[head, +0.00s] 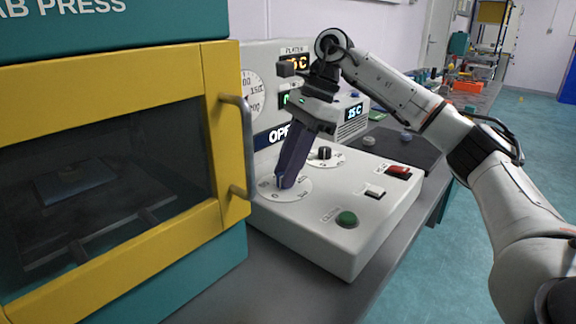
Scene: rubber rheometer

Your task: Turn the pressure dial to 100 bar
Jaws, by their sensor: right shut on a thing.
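The white control box (330,245) stands to the right of the lab press. Its nearer dial plate (297,193) is a white disc with printed numbers, and my right gripper (285,184) points down onto its middle. The gripper is shut on the pressure dial's knob, which is mostly hidden by the fingers. A second dial with a black knob (323,153) sits just behind, free of the gripper. A round pressure gauge (253,92) is partly visible on the upright panel. My left gripper is not in view.
The press (110,150) has a yellow-framed door with a grey handle (240,145) close to the left of my gripper. A green button (347,218), a grey switch (375,191) and a red switch (398,171) lie on the box's top. A cluttered bench (470,95) runs behind.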

